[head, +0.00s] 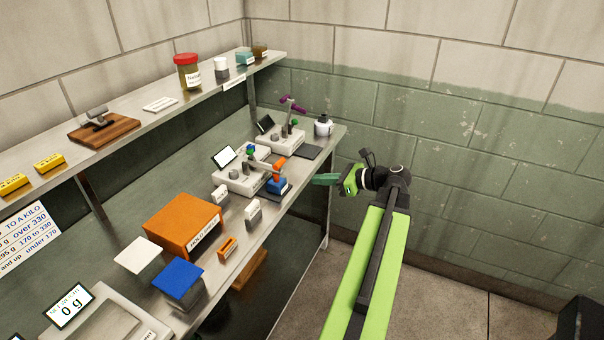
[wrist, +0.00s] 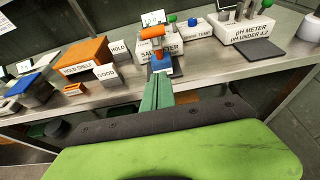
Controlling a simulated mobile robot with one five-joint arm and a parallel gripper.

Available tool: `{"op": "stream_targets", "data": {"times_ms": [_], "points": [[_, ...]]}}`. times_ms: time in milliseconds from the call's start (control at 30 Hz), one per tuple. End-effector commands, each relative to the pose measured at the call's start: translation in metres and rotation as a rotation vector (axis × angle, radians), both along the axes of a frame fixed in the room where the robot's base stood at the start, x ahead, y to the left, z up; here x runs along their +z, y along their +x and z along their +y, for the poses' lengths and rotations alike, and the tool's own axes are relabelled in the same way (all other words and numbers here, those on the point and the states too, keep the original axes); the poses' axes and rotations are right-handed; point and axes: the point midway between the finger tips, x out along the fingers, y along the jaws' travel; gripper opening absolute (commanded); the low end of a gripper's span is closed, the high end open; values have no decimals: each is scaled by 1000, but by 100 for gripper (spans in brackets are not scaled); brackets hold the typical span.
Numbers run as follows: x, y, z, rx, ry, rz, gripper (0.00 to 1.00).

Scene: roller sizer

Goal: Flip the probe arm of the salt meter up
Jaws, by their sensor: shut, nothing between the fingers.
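The salt meter is a white box (head: 240,182) with a small tilted screen, on the steel bench; its labelled front shows in the wrist view (wrist: 146,50). Its probe arm lies low, reaching out from the box to an orange end (head: 279,165) above a blue piece (head: 276,186). The orange end (wrist: 152,32) and blue piece (wrist: 161,63) also show in the wrist view. My gripper (head: 318,180) is shut and empty, off the bench's front edge, to the right of the orange end. In the wrist view its green fingers (wrist: 158,82) point toward the blue piece; contact is not clear.
The pH meter (wrist: 250,28) stands beyond the salt meter, with its purple-tipped arm (head: 292,103) raised. White cards, an orange "HOLD SHELF" box (head: 183,225) and a blue-topped block (head: 178,280) stand nearer. A shelf (head: 150,120) runs above the bench.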

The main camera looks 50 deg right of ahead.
Motion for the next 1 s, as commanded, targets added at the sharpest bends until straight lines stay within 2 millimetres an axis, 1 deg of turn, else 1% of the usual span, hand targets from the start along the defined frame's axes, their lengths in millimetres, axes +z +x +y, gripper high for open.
{"op": "stream_targets", "data": {"times_ms": [33, 167, 400, 433, 467, 500, 633, 767, 1000], "points": [[-6, 7, 2, 3, 0, 0, 0], [-16, 31, 8, 4, 0, 1, 0], [-34, 80, 20, 4, -1, 1, 0], [-36, 85, 21, 4, 0, 1, 0], [-27, 89, 22, 3, 0, 0, 0], [-13, 92, 23, 2, 0, 0, 0], [-1, 100, 25, 2, -2, 0, 0], [3, 105, 26, 2, -2, 0, 0], [2, 105, 26, 1, -2, 0, 0]]}}
